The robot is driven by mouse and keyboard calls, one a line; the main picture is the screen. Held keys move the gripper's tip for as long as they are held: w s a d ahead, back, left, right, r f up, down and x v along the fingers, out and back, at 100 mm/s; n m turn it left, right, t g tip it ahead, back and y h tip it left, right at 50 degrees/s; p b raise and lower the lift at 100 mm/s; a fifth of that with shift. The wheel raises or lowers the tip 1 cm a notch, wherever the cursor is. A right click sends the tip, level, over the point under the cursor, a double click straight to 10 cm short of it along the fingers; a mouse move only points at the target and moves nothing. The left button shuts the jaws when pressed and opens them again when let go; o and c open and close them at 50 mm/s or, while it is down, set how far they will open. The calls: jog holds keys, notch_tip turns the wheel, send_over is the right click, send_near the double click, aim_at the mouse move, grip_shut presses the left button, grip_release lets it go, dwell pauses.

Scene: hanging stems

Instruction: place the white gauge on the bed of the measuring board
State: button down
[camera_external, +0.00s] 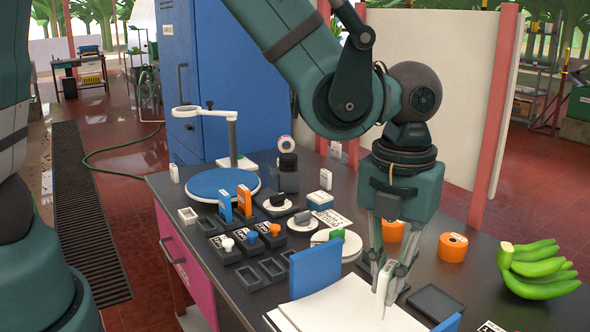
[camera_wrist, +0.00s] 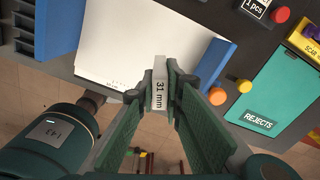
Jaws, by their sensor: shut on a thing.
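The white gauge (camera_external: 383,284) is upright between the fingertips of my gripper (camera_external: 386,272). In the wrist view my gripper (camera_wrist: 161,86) is shut on the gauge (camera_wrist: 159,92), whose side reads "31 mm". The measuring board has a white bed (camera_external: 340,309) with a blue block at each end, a tall one (camera_external: 315,270) and one partly cut off (camera_external: 447,323). The bed also shows in the wrist view (camera_wrist: 125,40). The gauge is over the bed's right part in the external view. I cannot tell whether its lower end touches the bed.
Green bananas (camera_external: 540,270) and an orange roll (camera_external: 452,247) lie to the right. A dark empty tray (camera_external: 435,302) is beside the board. Small trays and gauge-like pieces crowd the table's left, near a round blue stand (camera_external: 208,184). The wrist view shows a teal "REJECTS" tray (camera_wrist: 270,95).

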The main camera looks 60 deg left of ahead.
aim_at(390, 267)
jog(key=shift+f, duration=2)
jog(key=shift+f, duration=2.1)
jog(key=shift+f+b, duration=0.15)
jog(key=shift+b, duration=0.2)
jog(key=c, duration=2.5)
grip_release()
jog(key=shift+o, duration=0.2)
jog(key=shift+r, duration=0.2)
jog(key=shift+r+p, duration=0.45)
jog(key=shift+r, duration=5.55)
